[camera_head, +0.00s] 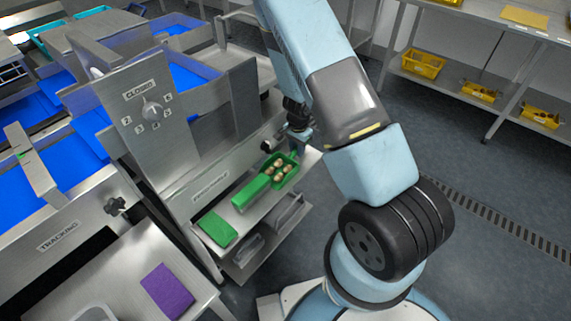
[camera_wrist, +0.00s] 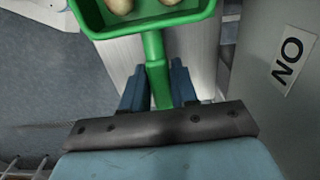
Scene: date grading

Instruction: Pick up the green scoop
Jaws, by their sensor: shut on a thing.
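The green scoop (camera_wrist: 146,22) is at the top of the wrist view, with pale, rounded dates in its bowl. Its handle runs down between the two blue fingers of my gripper (camera_wrist: 158,88), which is shut on it. In the head view the scoop (camera_head: 289,178) is over the steel shelf at the front of the machine, with several pale dates in it. My gripper (camera_head: 299,131) is just above it there, small and partly hidden by my arm. I cannot tell whether the scoop touches the shelf.
A green block (camera_head: 251,192) and a green pad (camera_head: 216,229) lie on the same shelf (camera_head: 238,217). A purple pad (camera_head: 167,290) lies on the table at lower left. The steel grading machine (camera_head: 150,130) stands close on the left. Open floor is on the right.

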